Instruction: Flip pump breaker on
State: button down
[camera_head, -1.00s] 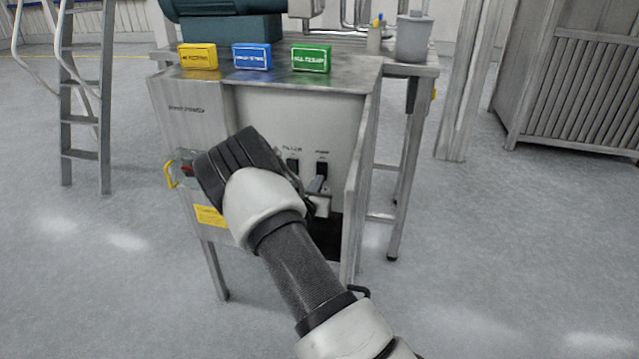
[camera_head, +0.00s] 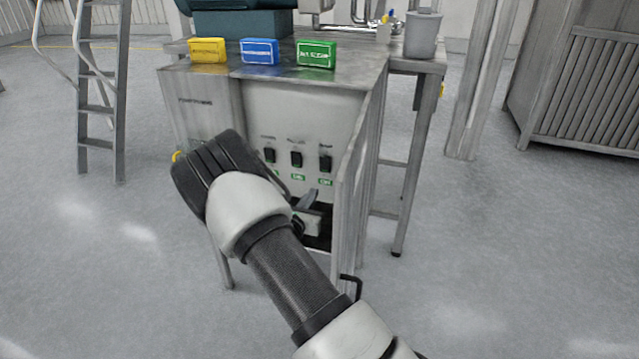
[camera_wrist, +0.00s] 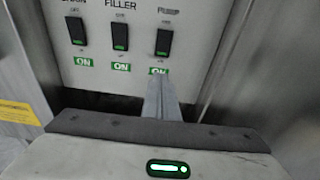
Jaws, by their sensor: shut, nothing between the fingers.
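The pump breaker (camera_wrist: 163,43) is the rightmost of three black switches on the cabinet's pale inner panel. A green ON label (camera_wrist: 158,71) shows under it. It also shows in the head view (camera_head: 325,163), with its green label below. The filler breaker (camera_wrist: 120,37) and the left breaker (camera_wrist: 76,31) also have green ON labels beneath. My gripper (camera_wrist: 160,88) is shut and empty, its narrow fingers pointing up just below the pump breaker's label. In the head view my gripper (camera_head: 311,198) is below the pump breaker, apart from it.
The open door (camera_head: 348,205) stands close on the right of my gripper. Yellow (camera_head: 207,50), blue (camera_head: 259,52) and green (camera_head: 316,54) boxes sit on the cabinet top. A ladder (camera_head: 98,100) stands at the left. A yellow label (camera_wrist: 18,112) is at the wrist view's left.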

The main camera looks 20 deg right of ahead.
jog(key=shift+f+v, duration=0.2)
jog(key=shift+v, duration=0.6)
jog(key=shift+f+v, duration=0.15)
jog(key=shift+v, duration=0.6)
jog(key=shift+f+v, duration=0.2)
jog(key=shift+v, duration=0.6)
